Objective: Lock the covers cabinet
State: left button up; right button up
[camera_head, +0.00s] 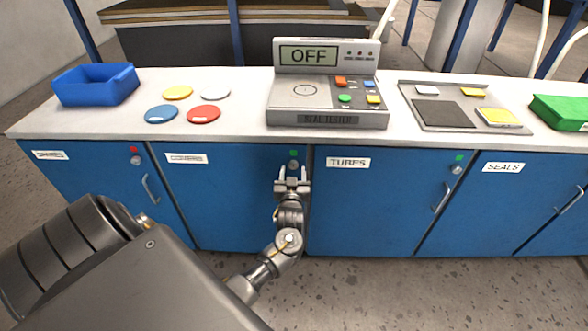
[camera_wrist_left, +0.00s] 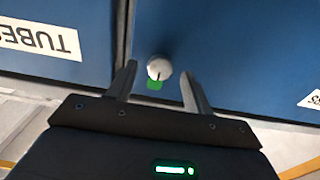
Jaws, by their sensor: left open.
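The cabinet door (camera_head: 220,205) left of the TUBES door is blue and shut. Its label (camera_head: 187,158) is too small to read surely, so I cannot confirm it says covers. At its upper right corner is a round lock knob (camera_head: 293,166) with a green mark (camera_head: 294,153) above it. My left gripper (camera_head: 292,177) is open in front of that knob. In the left wrist view the pale knob (camera_wrist_left: 159,68), with a dark slot, sits between and just beyond the open fingertips (camera_wrist_left: 158,80); the green mark (camera_wrist_left: 154,85) shows beside it. My right gripper is out of view.
The far-left door has a red mark (camera_head: 134,149) above its knob; the TUBES door (camera_head: 375,205) has a green one. Handles (camera_head: 150,188) stick out from the doors. The countertop (camera_head: 245,100) above holds a blue bin (camera_head: 96,86), coloured discs and a tester reading OFF (camera_head: 328,100).

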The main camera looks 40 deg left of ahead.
pick_arm(q)
jog(key=shift+x, duration=1.15)
jog(key=c, duration=0.9)
jog(key=shift+d, duration=0.1)
jog(key=shift+c, duration=0.4)
